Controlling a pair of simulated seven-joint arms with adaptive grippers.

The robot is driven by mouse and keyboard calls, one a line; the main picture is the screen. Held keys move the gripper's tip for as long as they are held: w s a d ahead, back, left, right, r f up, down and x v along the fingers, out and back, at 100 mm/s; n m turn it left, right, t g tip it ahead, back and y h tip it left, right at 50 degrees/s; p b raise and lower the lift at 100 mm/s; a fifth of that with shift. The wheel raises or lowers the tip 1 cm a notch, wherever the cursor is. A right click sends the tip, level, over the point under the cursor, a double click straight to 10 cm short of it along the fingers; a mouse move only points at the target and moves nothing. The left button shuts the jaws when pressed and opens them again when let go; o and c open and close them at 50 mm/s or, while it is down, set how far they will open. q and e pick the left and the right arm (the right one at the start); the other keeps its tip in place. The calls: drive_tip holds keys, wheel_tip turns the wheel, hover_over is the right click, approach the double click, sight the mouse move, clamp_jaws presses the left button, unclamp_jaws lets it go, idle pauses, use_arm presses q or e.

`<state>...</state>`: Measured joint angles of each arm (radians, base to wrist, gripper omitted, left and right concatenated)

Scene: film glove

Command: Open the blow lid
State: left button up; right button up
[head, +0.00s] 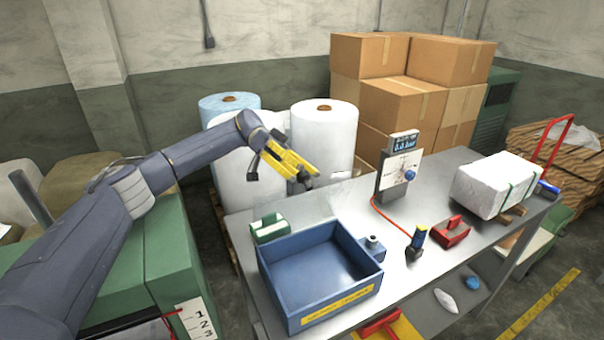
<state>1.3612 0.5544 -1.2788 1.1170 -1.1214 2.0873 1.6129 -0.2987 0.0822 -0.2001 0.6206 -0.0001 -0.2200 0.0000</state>
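No part shows clearly as the blow lid, and I cannot tell which thing it belongs to. A blue box (313,312) with a yellow label on its front stands on the metal table (412,258). Its top is open and I see its inside walls. A small blue block with a round grey fitting (373,243) sits at its right side. My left gripper (292,166), with yellow parts and dark tips, hangs above the table's back left, behind and above the box, apart from it. Its finger gap is unclear. My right gripper is not in view.
A gauge stand (398,172) with a red hose is at the table's back. A red-handled block (451,232), a dark-blue and yellow tool (417,241) and a white wrapped block (495,185) lie right. A green-white box (270,228) touches the blue box's back left. White rolls (325,135) stand behind.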

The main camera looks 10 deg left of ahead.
use_arm(q)
drive_tip(key=v, duration=0.7)
drive_tip(key=shift+w, duration=0.2)
idle(0.4)
drive_tip(key=shift+a, duration=0.15)
